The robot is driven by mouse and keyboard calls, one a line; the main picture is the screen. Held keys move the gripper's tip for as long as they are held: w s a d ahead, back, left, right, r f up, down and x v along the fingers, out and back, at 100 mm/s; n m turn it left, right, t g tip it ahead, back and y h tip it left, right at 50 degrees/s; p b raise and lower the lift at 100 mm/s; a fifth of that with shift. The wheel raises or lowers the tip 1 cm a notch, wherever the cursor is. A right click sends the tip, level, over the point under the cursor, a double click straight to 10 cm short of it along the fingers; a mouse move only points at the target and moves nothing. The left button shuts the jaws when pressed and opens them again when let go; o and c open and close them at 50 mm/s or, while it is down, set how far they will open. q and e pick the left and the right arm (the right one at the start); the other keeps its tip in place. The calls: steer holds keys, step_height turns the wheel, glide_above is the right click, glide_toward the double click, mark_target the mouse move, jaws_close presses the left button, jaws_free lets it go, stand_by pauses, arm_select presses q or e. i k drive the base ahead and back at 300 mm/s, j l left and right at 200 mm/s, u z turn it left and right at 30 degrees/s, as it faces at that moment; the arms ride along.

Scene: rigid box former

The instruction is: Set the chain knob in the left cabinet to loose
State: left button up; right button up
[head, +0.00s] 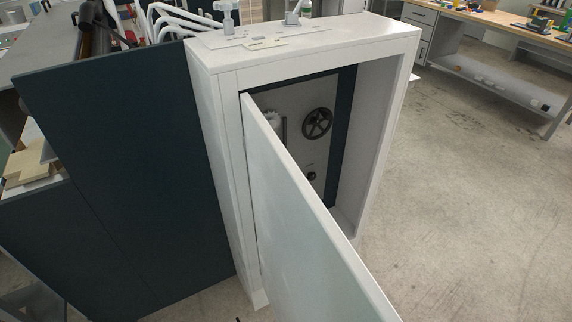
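The white cabinet (218,140) stands in the middle of the head view. Its white door (290,215) is swung open toward me and hides the lower left of the interior. Inside, a pale back panel (292,100) carries a dark spoked handwheel (317,124). A small black knob (311,176) sits below the wheel, with a tiny label above it that I cannot read. Part of a toothed metal wheel (271,119) shows behind the door's top edge. The knob's setting is too small to tell. Neither of my grippers is in view.
Dark panels (120,170) stand left of the cabinet. Light fittings and a flat plate (265,43) are on the cabinet's top. A workbench (500,22) with drawers and small items stands at the upper right. The concrete floor (470,200) on the right is clear.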

mark_target(312, 176)
steer(key=i+j+z, duration=0.15)
steer(key=j, duration=0.25)
steer(key=i+j+z, duration=0.2)
steer(key=j, duration=0.15)
steer(key=j+z, duration=0.15)
steer(key=j, duration=0.25)
steer(key=k+l+u, duration=0.15)
steer(key=l, duration=0.3)
steer(key=k+l+u, duration=0.1)
steer(key=l, duration=0.3)
steer(key=k+l+u, duration=0.15)
steer(key=l, duration=0.3)
steer(key=k+l+u, duration=0.1)
steer(key=l, duration=0.3)
steer(key=k, duration=0.1)
